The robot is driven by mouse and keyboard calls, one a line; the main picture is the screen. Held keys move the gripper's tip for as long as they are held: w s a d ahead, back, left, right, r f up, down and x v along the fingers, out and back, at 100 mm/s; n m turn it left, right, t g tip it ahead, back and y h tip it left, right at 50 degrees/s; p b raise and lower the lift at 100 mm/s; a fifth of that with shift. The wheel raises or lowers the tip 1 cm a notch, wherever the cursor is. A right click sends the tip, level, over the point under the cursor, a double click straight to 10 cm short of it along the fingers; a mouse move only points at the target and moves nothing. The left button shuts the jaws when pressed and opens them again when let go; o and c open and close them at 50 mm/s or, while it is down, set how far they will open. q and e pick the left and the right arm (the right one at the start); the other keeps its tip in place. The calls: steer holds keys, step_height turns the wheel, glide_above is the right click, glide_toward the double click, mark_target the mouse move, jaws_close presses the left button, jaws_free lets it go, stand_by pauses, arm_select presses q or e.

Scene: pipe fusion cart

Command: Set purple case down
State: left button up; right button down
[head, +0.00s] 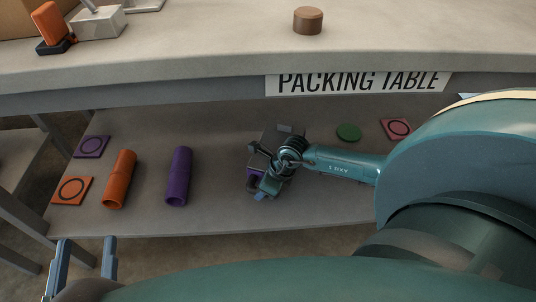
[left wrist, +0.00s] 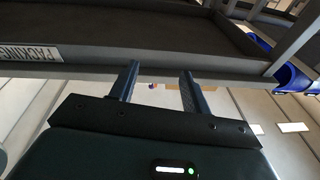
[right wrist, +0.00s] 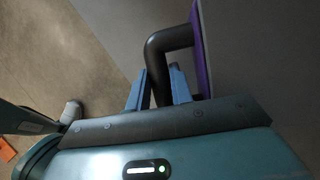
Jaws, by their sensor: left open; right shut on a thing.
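The purple case (head: 252,181) is at the middle of the packing table's lower shelf (head: 220,215) in the head view, mostly hidden behind my right gripper (head: 262,183). In the right wrist view, the right gripper's fingers (right wrist: 160,85) are shut on a dark bent handle (right wrist: 165,42) beside the case's purple face (right wrist: 202,45). I cannot tell whether the case touches the shelf. My left gripper (head: 86,245) is open and empty in front of the shelf's left end; its spread fingers show in the left wrist view (left wrist: 160,82).
On the shelf, orange (head: 119,179) and purple (head: 178,176) tubes and purple (head: 92,146) and orange (head: 72,190) square plates lie left. A green disc (head: 348,132) and a pink plate (head: 396,129) lie right. The tabletop (head: 200,50) overhangs behind.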

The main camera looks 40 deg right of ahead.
steer(key=shift+f, duration=0.65)
step_height(320, 180, down, 3)
steer(key=shift+r+b, duration=0.2)
steer(key=shift+b, duration=0.65)
steer(key=shift+f, duration=0.25)
steer(key=c, duration=1.2)
jaws_free()
steer(key=shift+c, duration=0.2)
arm_select(q)
steer(key=shift+w+d+r+h, duration=0.1)
steer(key=shift+d+r+h, duration=0.05)
steer(key=shift+r+h, duration=0.2)
